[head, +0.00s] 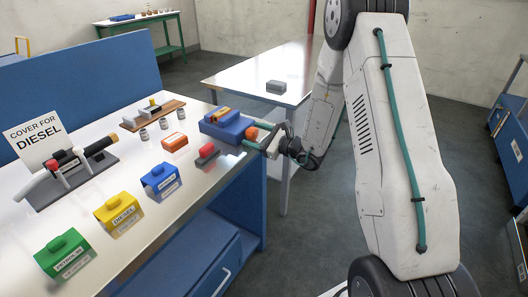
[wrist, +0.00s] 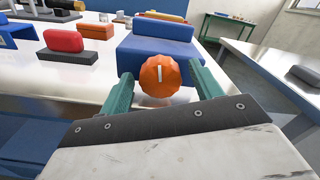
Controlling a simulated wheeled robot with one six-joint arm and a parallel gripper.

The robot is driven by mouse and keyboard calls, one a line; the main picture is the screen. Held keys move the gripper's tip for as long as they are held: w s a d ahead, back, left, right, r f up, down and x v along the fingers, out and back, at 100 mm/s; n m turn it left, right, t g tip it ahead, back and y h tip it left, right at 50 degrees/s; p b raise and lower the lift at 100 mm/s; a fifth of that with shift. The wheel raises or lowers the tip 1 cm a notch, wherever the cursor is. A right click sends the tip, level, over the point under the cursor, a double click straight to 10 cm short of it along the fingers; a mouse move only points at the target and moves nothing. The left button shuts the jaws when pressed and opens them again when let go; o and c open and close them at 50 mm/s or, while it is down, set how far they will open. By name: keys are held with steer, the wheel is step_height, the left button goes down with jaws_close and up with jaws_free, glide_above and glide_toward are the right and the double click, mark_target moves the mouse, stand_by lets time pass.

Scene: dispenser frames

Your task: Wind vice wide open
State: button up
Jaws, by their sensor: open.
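The vice (head: 222,124) is a blue block at the right end of the white bench, with an orange and yellow piece on top. It also shows in the wrist view (wrist: 155,48). Its round orange knob (wrist: 160,79) faces my gripper and carries a pale, nearly upright mark. My gripper (wrist: 162,80) is open, with one teal finger on each side of the knob. A small gap seems to show on either side. In the head view my gripper (head: 259,138) is at the bench's right edge, beside the vice. The opening of the vice jaws is not clear.
A red-and-grey block (head: 207,155) and an orange box (head: 174,141) lie near the vice. Blue (head: 161,182), yellow (head: 119,214) and green (head: 63,256) covers line the front edge. A white table (head: 245,78) with a grey block (head: 276,87) stands behind.

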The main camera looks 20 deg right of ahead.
steer(key=m, duration=0.3)
steer(key=shift+s+d+m, duration=0.15)
steer(key=shift+m, duration=0.45)
steer(key=v, duration=0.7)
steer(key=s+a+r+n+g, duration=0.2)
steer(key=s+a+n+g, duration=0.2)
steer(key=s, duration=0.4)
steer(key=s+a+r+n+g, duration=0.3)
steer(key=s+a+n+g, duration=0.1)
steer(key=s+n+g, duration=0.3)
steer(key=s+a+r+n+g, duration=0.3)
steer(key=s+n+g, duration=0.3)
steer(key=s+n, duration=0.2)
steer(key=shift+s+a+n, duration=0.4)
steer(key=shift+s+a, duration=0.25)
steer(key=shift+s, duration=0.05)
